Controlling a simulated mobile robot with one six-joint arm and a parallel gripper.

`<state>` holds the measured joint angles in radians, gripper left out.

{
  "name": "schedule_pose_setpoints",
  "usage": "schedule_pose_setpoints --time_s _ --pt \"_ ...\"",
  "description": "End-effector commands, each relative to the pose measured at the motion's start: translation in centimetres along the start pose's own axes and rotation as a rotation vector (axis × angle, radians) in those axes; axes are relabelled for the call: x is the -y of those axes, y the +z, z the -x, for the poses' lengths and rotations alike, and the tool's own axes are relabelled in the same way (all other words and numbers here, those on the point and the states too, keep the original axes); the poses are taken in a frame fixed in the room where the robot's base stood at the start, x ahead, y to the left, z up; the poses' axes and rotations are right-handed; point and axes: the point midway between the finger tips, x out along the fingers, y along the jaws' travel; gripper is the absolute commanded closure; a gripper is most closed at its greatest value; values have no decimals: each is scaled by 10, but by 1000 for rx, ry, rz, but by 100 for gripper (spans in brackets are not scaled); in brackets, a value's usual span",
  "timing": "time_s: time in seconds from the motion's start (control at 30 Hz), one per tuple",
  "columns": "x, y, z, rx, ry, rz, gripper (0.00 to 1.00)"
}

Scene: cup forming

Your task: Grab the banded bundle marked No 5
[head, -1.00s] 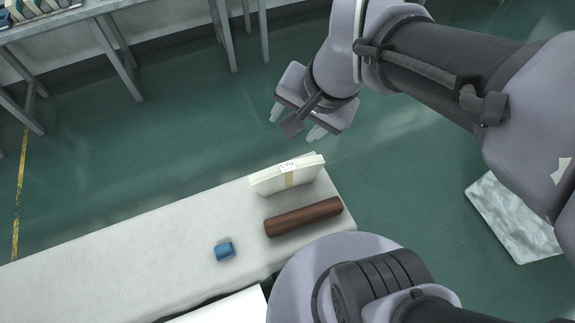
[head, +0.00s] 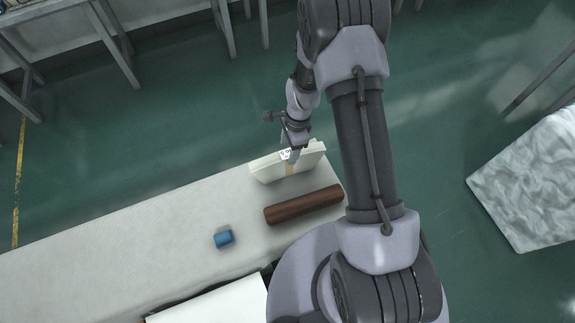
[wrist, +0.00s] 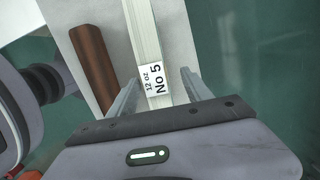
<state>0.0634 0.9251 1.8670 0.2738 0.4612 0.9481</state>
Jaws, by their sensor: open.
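The banded bundle (head: 268,168) is a pale stack with a tan band, lying near the far edge of a white-covered table. In the wrist view the bundle (wrist: 143,30) carries a white label (wrist: 153,79) reading "12 oz No 5". My gripper (head: 289,153) is at the bundle's labelled edge in the head view and partly covers the label. In the wrist view the open fingers of my gripper (wrist: 157,84) stand on either side of the bundle, with gaps showing. I cannot tell how deep the fingers reach.
A brown bar (head: 303,205) lies beside the bundle, on the near side. A small blue object (head: 223,239) is to the left on the white table (head: 120,240). A pale marbled slab (head: 530,180) is at the right. Green floor lies beyond the table.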

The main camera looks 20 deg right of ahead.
Motion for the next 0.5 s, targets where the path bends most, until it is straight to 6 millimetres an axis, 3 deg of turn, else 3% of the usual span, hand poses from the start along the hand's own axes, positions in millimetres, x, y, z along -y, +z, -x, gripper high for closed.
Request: schedule_pose_setpoints --time_s 0.17,0.4,0.5 --pt "-1 0 -18 0 0 2 42" --pt "-8 1 -63 0 2 1 42" --pt "-8 2 -64 0 0 2 42"
